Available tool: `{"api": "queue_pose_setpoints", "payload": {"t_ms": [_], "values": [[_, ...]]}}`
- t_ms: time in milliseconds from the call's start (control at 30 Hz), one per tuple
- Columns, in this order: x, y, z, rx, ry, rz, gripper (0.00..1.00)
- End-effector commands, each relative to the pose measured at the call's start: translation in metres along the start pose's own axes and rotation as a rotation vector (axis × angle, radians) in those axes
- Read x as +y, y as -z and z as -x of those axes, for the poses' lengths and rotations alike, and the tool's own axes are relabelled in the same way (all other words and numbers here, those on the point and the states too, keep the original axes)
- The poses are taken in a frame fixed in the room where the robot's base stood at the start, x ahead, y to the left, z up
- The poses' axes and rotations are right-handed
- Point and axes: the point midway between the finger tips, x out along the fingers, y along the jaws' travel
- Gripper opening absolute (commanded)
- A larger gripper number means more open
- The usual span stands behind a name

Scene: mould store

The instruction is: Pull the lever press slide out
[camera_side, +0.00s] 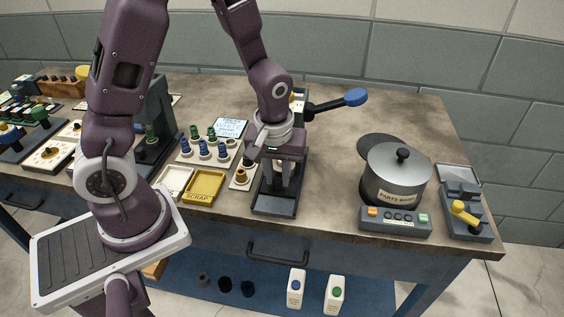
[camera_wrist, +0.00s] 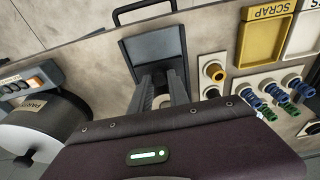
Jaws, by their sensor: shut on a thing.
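The lever press stands near the middle of the bench, mostly hidden behind my gripper. Its arm with a blue handle (camera_side: 356,97) sticks out to the right. The dark grey slide (camera_side: 275,206) lies low at the bench front, and also shows in the wrist view (camera_wrist: 155,46). My gripper (camera_side: 278,184) points down over the slide, its two fingers close together and shut on it. In the wrist view the fingers (camera_wrist: 163,88) reach down to the slide, with a pale round part between them. The exact contact is hidden.
Left of the slide are a yellow scrap tray (camera_side: 205,186), a white tray (camera_side: 174,182) and a rack of blue and green plugs (camera_side: 208,148). Right are a parts-wash pot (camera_side: 397,178) and a switch box with a yellow lever (camera_side: 465,213). Bench between press and pot is clear.

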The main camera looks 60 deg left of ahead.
Motion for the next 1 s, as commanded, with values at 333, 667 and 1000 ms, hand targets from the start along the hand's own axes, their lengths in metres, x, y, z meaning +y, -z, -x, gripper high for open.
{"api": "queue_pose_setpoints", "payload": {"t_ms": [333, 667, 1000], "values": [[0.0, -0.015, 0.003, 0.0, -0.001, -0.001, 0.0], [0.001, -0.032, 0.005, 0.0, -0.001, -0.001, 0.0], [0.0, -0.039, 0.006, 0.0, -0.001, 0.0, 0.0]]}}
